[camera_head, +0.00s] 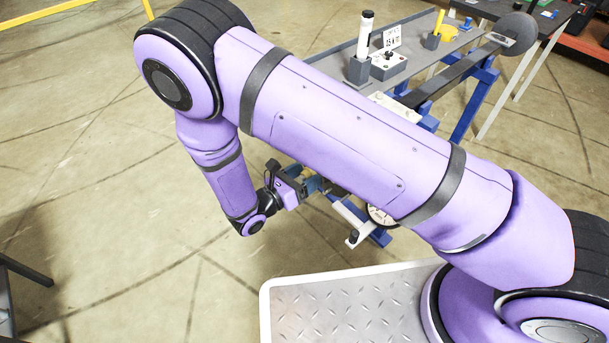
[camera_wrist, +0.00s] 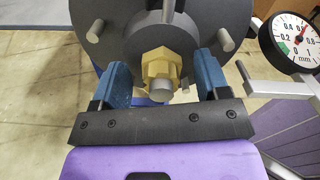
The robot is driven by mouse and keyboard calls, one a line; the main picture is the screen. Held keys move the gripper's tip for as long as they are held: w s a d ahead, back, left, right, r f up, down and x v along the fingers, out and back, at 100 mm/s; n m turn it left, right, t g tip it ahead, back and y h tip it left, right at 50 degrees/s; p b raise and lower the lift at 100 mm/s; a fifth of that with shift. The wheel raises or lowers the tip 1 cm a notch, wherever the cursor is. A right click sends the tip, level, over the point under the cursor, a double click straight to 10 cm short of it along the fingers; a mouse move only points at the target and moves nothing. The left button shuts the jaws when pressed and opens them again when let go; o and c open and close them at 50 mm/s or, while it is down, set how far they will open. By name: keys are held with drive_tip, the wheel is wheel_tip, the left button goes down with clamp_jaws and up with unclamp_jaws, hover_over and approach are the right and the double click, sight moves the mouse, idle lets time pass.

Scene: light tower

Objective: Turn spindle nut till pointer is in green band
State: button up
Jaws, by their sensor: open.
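The brass spindle nut (camera_wrist: 160,66) sits on a grey threaded spindle end in front of a dark round flange (camera_wrist: 205,20) in the wrist view. My gripper (camera_wrist: 162,76) is open, with one blue finger on each side of the nut and a visible gap on both sides. The dial gauge (camera_wrist: 292,44) is at the upper right. Its red pointer leans up and right, away from the green band (camera_wrist: 284,47) at the dial's left. In the head view my gripper (camera_head: 312,186) is beside the dial (camera_head: 381,216); my arm hides the nut.
Several grey studs (camera_wrist: 95,31) stick out of the flange around the nut. A gauge-holding bar (camera_wrist: 262,87) runs close to the right finger. A workbench (camera_head: 420,50) with a white cylinder (camera_head: 365,35) stands behind my arm.

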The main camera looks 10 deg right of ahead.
drive_tip(key=shift+d, duration=0.1)
drive_tip(key=c, duration=0.9)
drive_tip(key=shift+c, duration=0.2)
